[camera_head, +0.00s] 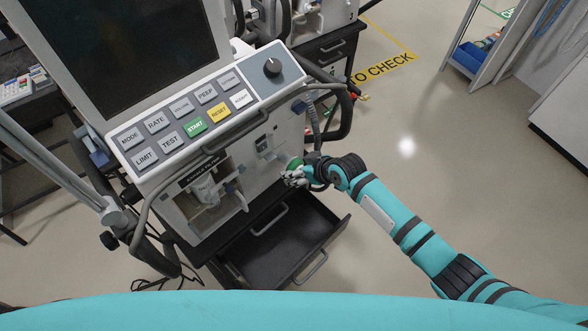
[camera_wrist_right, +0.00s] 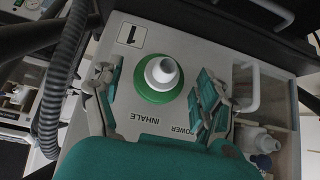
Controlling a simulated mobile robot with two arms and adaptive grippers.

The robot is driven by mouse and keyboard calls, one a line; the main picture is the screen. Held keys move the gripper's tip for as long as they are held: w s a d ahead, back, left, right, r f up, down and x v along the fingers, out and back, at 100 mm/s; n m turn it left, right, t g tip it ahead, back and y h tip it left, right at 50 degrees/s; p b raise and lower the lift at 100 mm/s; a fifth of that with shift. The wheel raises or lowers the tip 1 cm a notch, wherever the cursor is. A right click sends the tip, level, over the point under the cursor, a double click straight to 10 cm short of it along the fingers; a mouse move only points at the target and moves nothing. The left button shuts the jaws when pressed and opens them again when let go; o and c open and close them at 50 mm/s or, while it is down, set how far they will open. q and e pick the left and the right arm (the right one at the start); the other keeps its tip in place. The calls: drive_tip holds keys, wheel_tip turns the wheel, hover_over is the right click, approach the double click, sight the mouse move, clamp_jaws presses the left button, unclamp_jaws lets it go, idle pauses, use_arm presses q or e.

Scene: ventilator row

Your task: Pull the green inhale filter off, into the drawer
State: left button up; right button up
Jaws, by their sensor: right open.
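The green inhale filter (camera_wrist_right: 159,78) sits on the ventilator's panel above the word INHALE, with a white round port at its middle. In the head view the green filter (camera_head: 293,163) shows partly, beside my right gripper (camera_head: 294,178). In the right wrist view my right gripper (camera_wrist_right: 157,100) is open, with one finger on each side of the filter and gaps between. The drawer (camera_head: 282,246) below the ventilator is pulled open and its visible inside looks empty. My left gripper is not in view.
The ventilator (camera_head: 160,150) has a screen and a button panel above the filter. A grey hose (camera_wrist_right: 60,80) runs near the gripper's left in the wrist view. A handle (camera_wrist_right: 250,88) stands to the right. Open floor (camera_head: 430,150) lies right of the cart.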

idle(0.5)
drive_tip(key=shift+c, duration=0.2)
clamp_jaws()
idle(0.4)
